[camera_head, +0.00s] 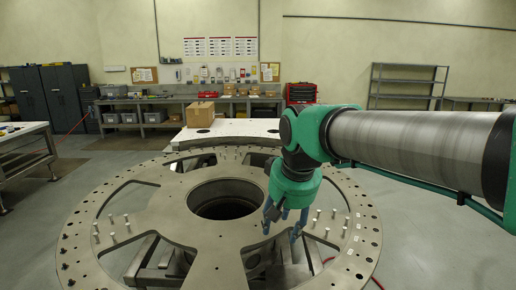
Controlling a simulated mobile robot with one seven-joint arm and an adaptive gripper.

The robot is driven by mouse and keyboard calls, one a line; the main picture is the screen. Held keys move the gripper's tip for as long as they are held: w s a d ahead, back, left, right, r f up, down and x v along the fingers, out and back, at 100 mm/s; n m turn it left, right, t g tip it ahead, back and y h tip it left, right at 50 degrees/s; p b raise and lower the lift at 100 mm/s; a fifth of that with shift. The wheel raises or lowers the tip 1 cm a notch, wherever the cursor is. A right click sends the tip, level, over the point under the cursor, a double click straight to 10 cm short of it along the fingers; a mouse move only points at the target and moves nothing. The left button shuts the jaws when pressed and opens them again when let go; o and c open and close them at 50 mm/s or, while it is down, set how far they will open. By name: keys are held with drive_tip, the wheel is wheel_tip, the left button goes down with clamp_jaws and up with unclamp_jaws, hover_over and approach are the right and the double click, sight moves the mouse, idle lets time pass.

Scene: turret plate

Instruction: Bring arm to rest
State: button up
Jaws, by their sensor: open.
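My arm (415,142) reaches in from the right edge, with a brushed metal link and green joints. My gripper (281,226) hangs down at its end, with blue fingers spread open and nothing seen between them. It is over the right side of the round metal turret plate (150,232), right of the plate's central hole. How far the fingertips are above the plate is hard to tell. The gripper and wrist hide part of the plate.
Upright pins (112,225) stand in groups on the plate. A white table (228,131) with a cardboard box (200,115) stands behind it. A workbench (150,103) lines the back wall, with a red tool cabinet (301,93) and shelving (407,84).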

drive_tip(key=s+d+f+m+b, duration=0.1)
drive_tip(key=s+d+f, duration=0.3)
drive_tip(key=s, duration=0.3)
drive_tip(key=s+d+f+t+b, duration=0.1)
drive_tip(key=s+d+f, duration=0.2)
drive_tip(key=s+d, duration=0.3)
drive_tip(key=s+d+f+m+t+h+b, duration=0.1)
drive_tip(key=s+d+f, duration=0.3)
drive_tip(key=s, duration=0.5)
drive_tip(key=shift+d+f+m, duration=0.3)
drive_tip(key=shift+d+f, duration=0.05)
drive_tip(key=shift+d, duration=0.2)
idle(2.2)
